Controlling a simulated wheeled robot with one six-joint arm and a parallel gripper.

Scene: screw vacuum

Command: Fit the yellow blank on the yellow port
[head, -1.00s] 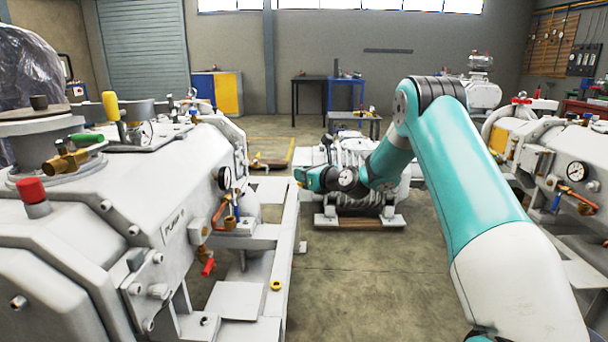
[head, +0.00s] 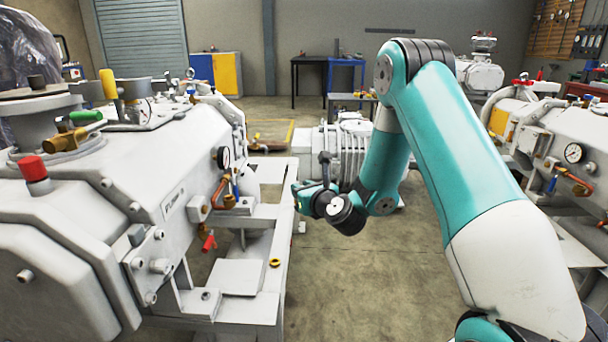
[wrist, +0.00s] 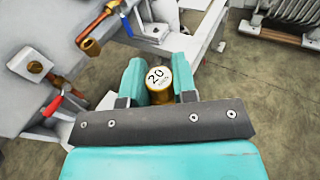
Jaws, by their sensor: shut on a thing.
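My gripper (wrist: 159,76) is shut on a short brass-yellow round piece with a white face marked "20" (wrist: 157,87), which looks like the yellow blank. In the head view my gripper (head: 299,197) hangs just right of the left pump's frame, and the piece in it cannot be made out. I cannot tell which fitting is the yellow port. A yellow ring (head: 275,263) sits on the frame's lower edge. In the wrist view, a brass pipe end (wrist: 90,46) and a brass fitting (wrist: 35,67) lie ahead and left of the fingers, apart from the held piece.
The large grey-white pump (head: 130,215) fills the left, with a gauge (head: 223,158), a red-handled valve (head: 209,242) and its frame (head: 270,227) jutting toward my arm. Another pump (head: 545,150) stands right. A finned unit (head: 340,150) stands behind my gripper.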

